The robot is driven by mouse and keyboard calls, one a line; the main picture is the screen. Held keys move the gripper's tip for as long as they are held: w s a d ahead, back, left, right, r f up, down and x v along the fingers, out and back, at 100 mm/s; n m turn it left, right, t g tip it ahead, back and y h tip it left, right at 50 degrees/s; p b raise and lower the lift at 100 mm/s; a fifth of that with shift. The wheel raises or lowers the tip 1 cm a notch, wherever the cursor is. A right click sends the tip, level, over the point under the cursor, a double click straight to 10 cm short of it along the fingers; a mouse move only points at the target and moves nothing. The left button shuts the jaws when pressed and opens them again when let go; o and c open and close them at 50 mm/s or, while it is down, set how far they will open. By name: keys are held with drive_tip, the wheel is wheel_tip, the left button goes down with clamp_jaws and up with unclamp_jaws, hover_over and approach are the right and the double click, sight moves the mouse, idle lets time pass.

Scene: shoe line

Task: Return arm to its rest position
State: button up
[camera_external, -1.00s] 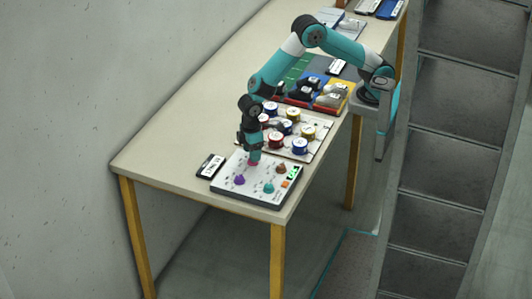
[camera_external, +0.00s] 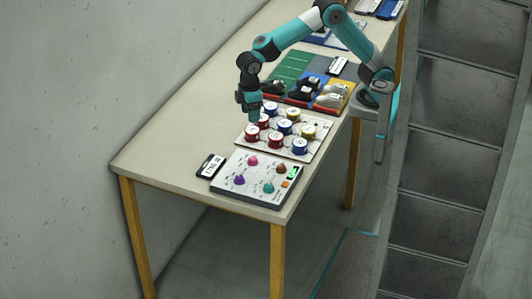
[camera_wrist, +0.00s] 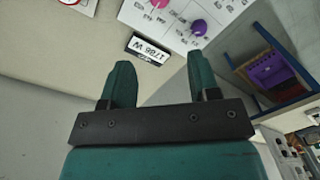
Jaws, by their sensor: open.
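My gripper (camera_external: 254,115) hangs from the teal and white arm above the table, over the left edge of the board of red, blue and yellow round pieces. In the wrist view its two teal fingers (camera_wrist: 160,85) stand apart with nothing between them. The white control panel (camera_external: 228,192) with pink, purple, teal and brown knobs lies at the table's near end, apart from the gripper. The panel's corner, with a pink and a purple knob, also shows at the top of the wrist view (camera_wrist: 176,38).
A black labelled block (camera_external: 211,166) lies left of the panel. The round-piece board (camera_external: 318,147) is behind the panel. Green, blue, red and yellow mats (camera_external: 292,65) with shoes lie farther back. A wall stands left and a conveyor (camera_external: 447,130) right. The table's left strip is clear.

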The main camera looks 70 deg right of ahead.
drive_tip(key=s+d+r+y, duration=0.1)
drive_tip(key=s+d+r, duration=0.1)
drive_tip(key=d, duration=0.4)
drive_tip(key=s+d+r+y, duration=0.1)
drive_tip(key=s+d+r, duration=0.15)
drive_tip(key=d, duration=0.35)
drive_tip(key=s+d+m+y, duration=0.1)
drive_tip(key=s+d+m, duration=0.1)
drive_tip(key=s+d, duration=0.7)
drive_tip(key=shift+s+y, duration=0.4)
drive_tip(key=shift+s, duration=0.75)
idle(0.8)
